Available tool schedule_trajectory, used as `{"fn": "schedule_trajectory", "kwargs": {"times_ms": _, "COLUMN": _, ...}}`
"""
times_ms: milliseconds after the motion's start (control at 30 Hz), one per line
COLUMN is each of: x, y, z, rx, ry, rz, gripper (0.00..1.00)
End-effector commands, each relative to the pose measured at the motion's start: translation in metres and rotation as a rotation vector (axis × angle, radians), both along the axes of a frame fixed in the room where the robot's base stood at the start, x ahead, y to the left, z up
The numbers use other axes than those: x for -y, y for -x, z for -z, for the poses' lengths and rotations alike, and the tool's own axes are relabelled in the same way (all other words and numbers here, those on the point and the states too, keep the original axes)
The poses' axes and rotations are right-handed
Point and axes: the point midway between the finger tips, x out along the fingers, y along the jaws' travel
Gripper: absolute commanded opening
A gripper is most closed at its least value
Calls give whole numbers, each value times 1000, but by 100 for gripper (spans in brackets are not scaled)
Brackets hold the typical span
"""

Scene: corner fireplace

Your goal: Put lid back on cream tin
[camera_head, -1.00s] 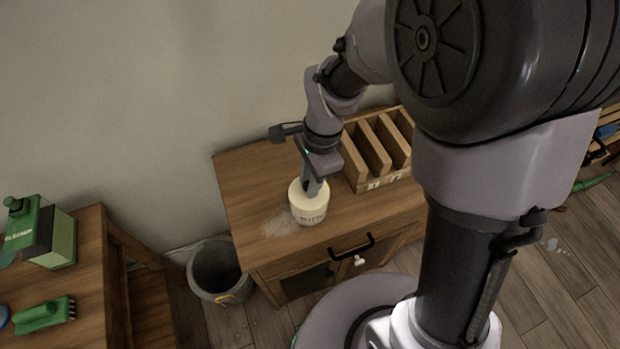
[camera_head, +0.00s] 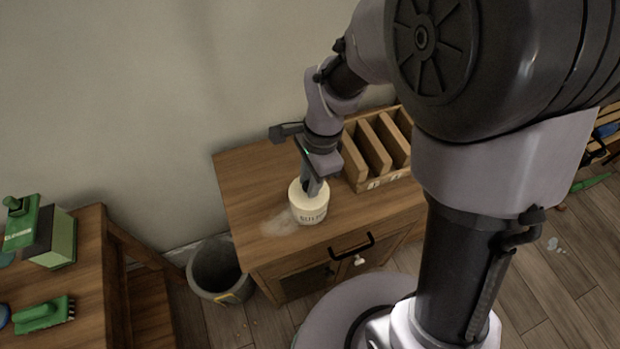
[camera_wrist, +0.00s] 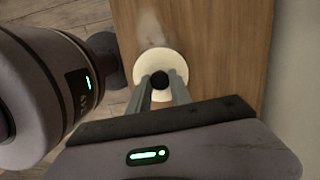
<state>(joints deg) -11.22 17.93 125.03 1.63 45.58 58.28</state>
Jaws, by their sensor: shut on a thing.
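The cream tin (camera_head: 309,214) stands upright on the wooden cabinet, with dark lettering on its side. Its round pale lid (camera_wrist: 144,69) has a black knob (camera_wrist: 160,80) and shows from above in the wrist view. My gripper (camera_wrist: 161,88) is shut on the lid's knob, one finger on each side. In the head view my gripper (camera_head: 313,187) points down at the tin's top. The lid lies over the tin's mouth; I cannot tell whether it is fully seated. The fingers hide part of the top.
The cabinet top (camera_head: 249,180) has a pale smear (camera_head: 279,222) beside the tin and is clear to the left. A wooden slotted rack (camera_head: 375,150) stands close behind right. A grey bin (camera_head: 219,269) is on the floor. A side table with green items (camera_head: 42,314) is at left.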

Motion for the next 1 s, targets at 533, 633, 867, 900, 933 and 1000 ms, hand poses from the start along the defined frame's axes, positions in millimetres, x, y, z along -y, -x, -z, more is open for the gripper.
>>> {"fn": "schedule_trajectory", "kwargs": {"times_ms": 533, "x": 0, "y": 0, "z": 0, "rx": 0, "ry": 0, "rz": 0, "gripper": 50}}
{"fn": "schedule_trajectory", "kwargs": {"times_ms": 633, "x": 0, "y": 0, "z": 0, "rx": 0, "ry": 0, "rz": 0, "gripper": 50}}
{"fn": "schedule_trajectory", "kwargs": {"times_ms": 867, "x": 0, "y": 0, "z": 1, "rx": 0, "ry": 0, "rz": 0, "gripper": 72}}
{"fn": "schedule_trajectory", "kwargs": {"times_ms": 900, "x": 0, "y": 0, "z": 1, "rx": 0, "ry": 0, "rz": 0, "gripper": 72}}
{"fn": "schedule_trajectory", "kwargs": {"times_ms": 933, "x": 0, "y": 0, "z": 1, "rx": 0, "ry": 0, "rz": 0, "gripper": 72}}
{"fn": "schedule_trajectory", "kwargs": {"times_ms": 1000, "x": 0, "y": 0, "z": 0, "rx": 0, "ry": 0, "rz": 0, "gripper": 72}}
